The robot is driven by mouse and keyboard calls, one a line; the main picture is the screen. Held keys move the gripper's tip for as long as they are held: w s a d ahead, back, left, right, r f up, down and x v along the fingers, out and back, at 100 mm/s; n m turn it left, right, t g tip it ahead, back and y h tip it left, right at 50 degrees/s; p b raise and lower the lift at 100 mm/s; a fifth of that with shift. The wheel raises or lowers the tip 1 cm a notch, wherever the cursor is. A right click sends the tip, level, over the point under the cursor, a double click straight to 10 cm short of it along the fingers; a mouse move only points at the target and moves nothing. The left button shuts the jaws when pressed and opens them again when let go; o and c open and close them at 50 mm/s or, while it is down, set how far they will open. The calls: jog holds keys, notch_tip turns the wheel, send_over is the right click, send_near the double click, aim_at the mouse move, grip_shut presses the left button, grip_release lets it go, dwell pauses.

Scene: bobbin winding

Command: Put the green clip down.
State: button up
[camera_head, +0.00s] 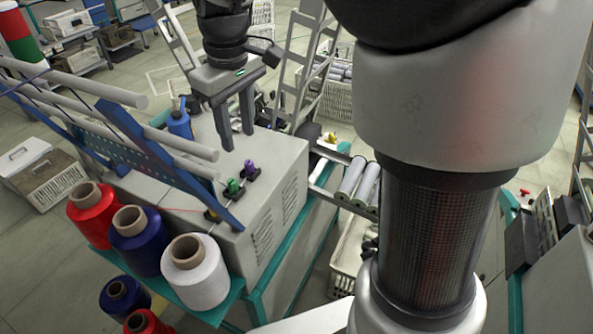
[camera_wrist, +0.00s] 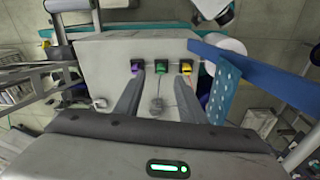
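The green clip (camera_head: 233,187) sits in a small dark holder on top of the grey machine housing (camera_head: 265,155), between a purple clip (camera_head: 250,167) and a yellow clip (camera_head: 211,214). The wrist view shows the green clip (camera_wrist: 161,66) in the middle of the row, the purple clip (camera_wrist: 137,65) to its left and the yellow clip (camera_wrist: 186,67) to its right. My gripper (camera_head: 236,142) is over the housing, behind the clips in the head view. Its fingers (camera_wrist: 160,77) are wide apart with nothing held between them. Whether the green clip is fully seated is too small to tell.
A blue perforated bracket (camera_head: 150,150) and grey bars (camera_head: 75,85) rise beside the housing at left. Red, blue and white thread cones (camera_head: 195,270) stand in front. Grey rollers (camera_head: 358,183) lie to the right. The housing top around the clips is mostly bare.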

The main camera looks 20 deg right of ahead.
jog(key=s+d+r+m+t, duration=0.1)
jog(key=s+d+m+t, duration=0.1)
jog(key=s, duration=0.7)
jog(key=s+d+r+m+t, duration=0.1)
jog(key=s+d+m+t, duration=0.1)
jog(key=s+d+m, duration=0.3)
jog(key=s, duration=0.4)
jog(key=shift+s+d, duration=0.15)
jog(key=shift+s, duration=0.2)
notch_tip(320, 180, up, 4)
jog(key=p, duration=0.4)
jog(key=shift+r, duration=0.2)
